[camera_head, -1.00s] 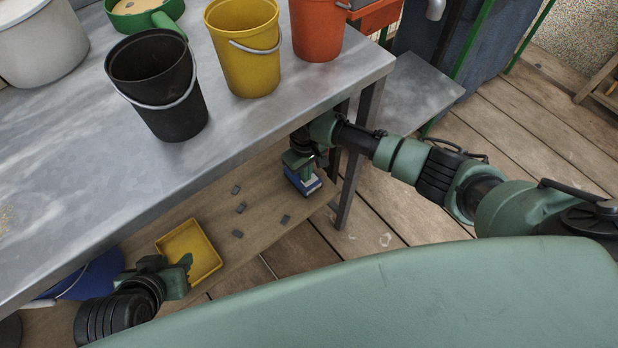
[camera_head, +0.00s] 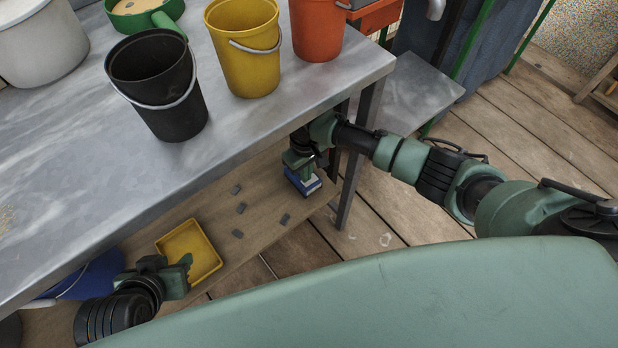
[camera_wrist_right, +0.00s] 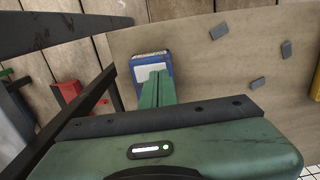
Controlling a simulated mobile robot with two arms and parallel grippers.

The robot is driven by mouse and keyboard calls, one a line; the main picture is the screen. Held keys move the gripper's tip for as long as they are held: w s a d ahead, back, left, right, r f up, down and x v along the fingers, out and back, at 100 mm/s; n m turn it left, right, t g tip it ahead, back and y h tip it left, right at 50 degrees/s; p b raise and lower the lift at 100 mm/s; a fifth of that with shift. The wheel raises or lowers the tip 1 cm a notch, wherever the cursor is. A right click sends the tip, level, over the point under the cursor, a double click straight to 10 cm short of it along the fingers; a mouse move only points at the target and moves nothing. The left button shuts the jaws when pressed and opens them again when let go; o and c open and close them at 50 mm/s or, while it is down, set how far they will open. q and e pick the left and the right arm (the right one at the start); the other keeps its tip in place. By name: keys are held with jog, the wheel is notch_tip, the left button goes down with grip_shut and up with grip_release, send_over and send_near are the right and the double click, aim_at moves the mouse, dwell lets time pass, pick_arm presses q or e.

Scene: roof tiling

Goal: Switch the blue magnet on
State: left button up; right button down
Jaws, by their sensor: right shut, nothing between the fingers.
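The blue magnet (camera_head: 303,184) is a small blue block with a pale top, on the wooden shelf under the metal table. It also shows in the right wrist view (camera_wrist_right: 137,67), partly covered by my fingers. My right gripper (camera_head: 307,173) points down at the magnet, its green fingers (camera_wrist_right: 157,85) closed together with nothing between them. The fingertips overlap the pale top; whether they touch it I cannot tell. The switch cannot be made out. My left gripper (camera_head: 186,270) is beside the yellow tray at lower left; its finger opening is not clear.
Several small grey pieces (camera_head: 239,207) lie loose on the wooden shelf (camera_head: 262,228). The yellow tray (camera_head: 207,238) is on the left. The metal tabletop (camera_head: 235,125) overhangs the shelf, and a dark table leg (camera_head: 352,185) stands right of the magnet. Buckets stand on top.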

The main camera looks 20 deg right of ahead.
pick_arm(q)
jog(key=shift+w+d+r+t, duration=0.2)
jog(key=shift+w+r+t, duration=0.1)
jog(key=shift+w, duration=0.3)
jog(key=shift+w+d+r+t, duration=0.2)
jog(key=shift+w+r+t, duration=0.1)
jog(key=shift+w, duration=0.3)
pick_arm(e)
jog(key=shift+f, duration=0.6)
